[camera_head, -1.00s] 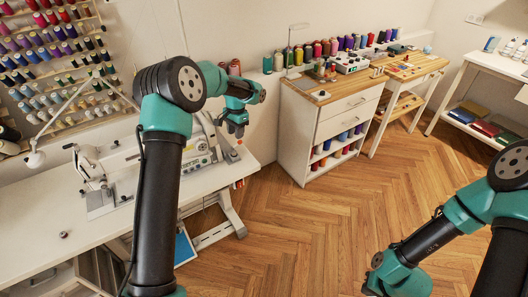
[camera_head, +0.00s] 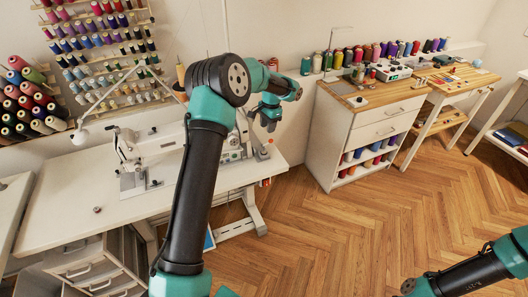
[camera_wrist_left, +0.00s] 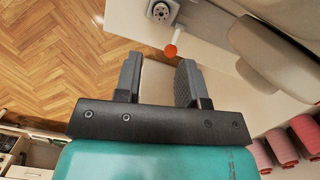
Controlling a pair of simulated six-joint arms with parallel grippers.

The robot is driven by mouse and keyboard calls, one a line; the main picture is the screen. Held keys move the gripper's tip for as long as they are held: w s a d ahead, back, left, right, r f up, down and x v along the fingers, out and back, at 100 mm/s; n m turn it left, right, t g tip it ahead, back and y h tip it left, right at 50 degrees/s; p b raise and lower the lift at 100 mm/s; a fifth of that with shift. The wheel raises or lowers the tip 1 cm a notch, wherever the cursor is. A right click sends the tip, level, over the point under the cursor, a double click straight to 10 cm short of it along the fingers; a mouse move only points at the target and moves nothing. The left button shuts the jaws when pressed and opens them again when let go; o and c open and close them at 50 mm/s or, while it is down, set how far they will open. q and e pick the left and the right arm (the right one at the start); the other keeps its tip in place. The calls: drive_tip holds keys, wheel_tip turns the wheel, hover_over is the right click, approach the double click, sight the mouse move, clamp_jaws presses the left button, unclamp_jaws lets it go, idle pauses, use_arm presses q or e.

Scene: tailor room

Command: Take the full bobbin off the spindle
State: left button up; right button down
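The white sewing machine (camera_head: 160,150) stands on a white table. My left gripper (camera_head: 268,122) hangs over the table's right end, beside the right end of the machine. In the left wrist view my left gripper (camera_wrist_left: 159,82) is open and nothing is between its fingers. Just beyond the fingertips is a small orange-red knob (camera_wrist_left: 170,50) on a short pale post. Past it is a round grey metal part (camera_wrist_left: 160,10) at the top edge. I cannot tell a bobbin on a spindle for sure in either view. My right gripper is out of view; only that arm shows at bottom right.
A small dark round piece (camera_head: 97,209) lies on the table's left part. Thread cones (camera_head: 30,95) and a spool rack (camera_head: 100,45) are at the back left. A drawer cabinet (camera_head: 365,120) stands to the right, past a floor gap. Pink cones (camera_wrist_left: 282,147) show at the wrist view's lower right.

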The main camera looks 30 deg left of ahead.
use_arm(q)
hover_over(264, 150)
drive_tip(key=f, duration=0.6)
drive_tip(key=shift+w+d+f, duration=0.25)
drive_tip(key=shift+d+f, duration=0.05)
drive_tip(key=shift+f, duration=0.05)
drive_tip(key=shift+f, duration=0.1)
drive_tip(key=shift+s+a+f, duration=0.1)
drive_tip(key=shift+s+f, duration=0.1)
drive_tip(key=shift+f, duration=1.05)
drive_tip(key=shift+s+a+f, duration=0.1)
drive_tip(key=shift+s+f, duration=0.05)
drive_tip(key=shift+f, duration=1.1)
drive_tip(key=shift+c, duration=0.3)
drive_tip(key=c, duration=0.6)
